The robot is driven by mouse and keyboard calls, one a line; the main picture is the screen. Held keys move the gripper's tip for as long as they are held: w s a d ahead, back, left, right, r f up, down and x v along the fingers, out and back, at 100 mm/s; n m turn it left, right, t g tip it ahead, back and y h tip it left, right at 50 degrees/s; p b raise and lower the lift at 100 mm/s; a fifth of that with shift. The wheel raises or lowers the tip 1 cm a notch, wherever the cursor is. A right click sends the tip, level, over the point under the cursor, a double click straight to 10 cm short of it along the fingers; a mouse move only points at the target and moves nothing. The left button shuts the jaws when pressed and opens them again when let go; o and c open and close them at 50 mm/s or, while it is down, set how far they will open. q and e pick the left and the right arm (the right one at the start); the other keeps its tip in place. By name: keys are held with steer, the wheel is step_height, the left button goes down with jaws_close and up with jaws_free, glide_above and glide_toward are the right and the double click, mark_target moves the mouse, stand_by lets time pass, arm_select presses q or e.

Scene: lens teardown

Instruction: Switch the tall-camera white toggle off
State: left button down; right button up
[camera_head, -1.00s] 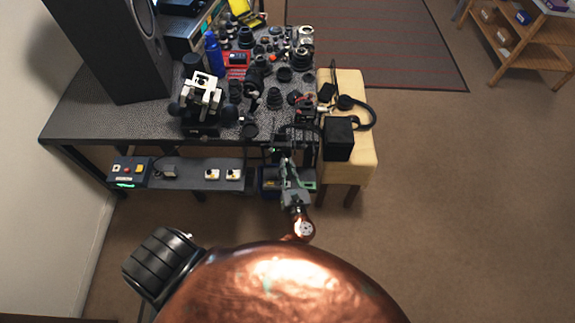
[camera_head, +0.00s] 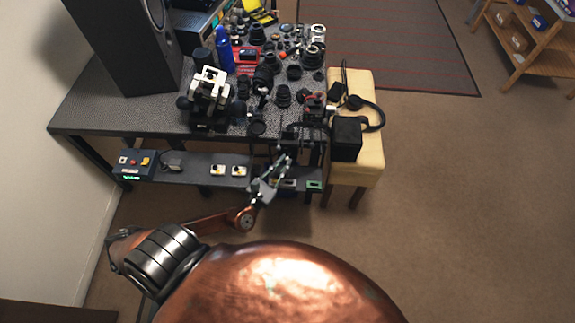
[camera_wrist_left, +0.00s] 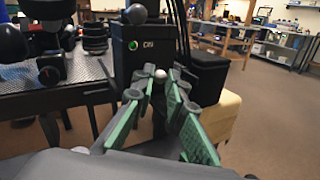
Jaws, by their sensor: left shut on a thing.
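In the left wrist view, a dark box (camera_wrist_left: 143,55) carries a lit green button, a white label and a dark ball on top. A small white toggle knob (camera_wrist_left: 160,74) shows low on its front, at the right. My left gripper (camera_wrist_left: 161,80) has green-padded fingers shut on the white knob, one on each side. In the head view my left gripper (camera_head: 284,159) is at the front edge of the bench, and the knob is too small to make out there. Which way the toggle is set cannot be told. My right gripper is not in view.
The bench top (camera_head: 105,112) holds many lenses, a white-and-black device (camera_head: 209,90) and a blue bottle (camera_head: 224,50). A button box (camera_head: 135,164) sits on the lower shelf. A black box (camera_head: 347,138) and headphones (camera_head: 371,112) lie on the yellow stool (camera_head: 355,172).

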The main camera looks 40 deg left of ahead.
arm_select(q)
steer(key=shift+a+f+m+h+b, duration=0.1)
steer(key=shift+a+m+h+b, duration=0.15)
steer(key=shift+m+h+b, duration=0.6)
steer(key=shift+n, duration=0.25)
steer(key=c, duration=1.9)
jaws_free()
steer(key=shift+c, duration=0.2)
steer(key=s, duration=1.2)
steer(key=shift+a, duration=0.35)
